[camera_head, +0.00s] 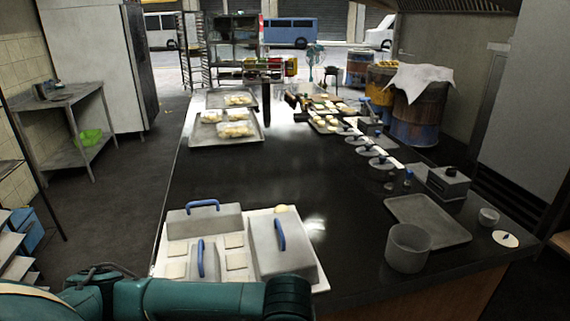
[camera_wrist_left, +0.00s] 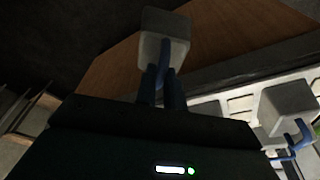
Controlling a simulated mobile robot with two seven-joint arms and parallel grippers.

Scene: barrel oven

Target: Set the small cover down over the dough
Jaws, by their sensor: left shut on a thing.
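My left gripper (camera_wrist_left: 163,72) is shut on the blue handle of a small grey cover (camera_wrist_left: 165,22) in the left wrist view. The cover hangs clear of the white board (camera_wrist_left: 232,107), which lies to the right in that view. In the head view, the left arm crosses the bottom edge; its gripper and the held cover are out of sight. My right gripper is not in view.
A grey pot (camera_head: 408,250), an empty tray (camera_head: 428,220) and a dark lidded box (camera_head: 448,183) stand at the counter's right. Trays of dough (camera_head: 195,138) lie at the far left. The middle of the black counter (camera_head: 270,170) is clear.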

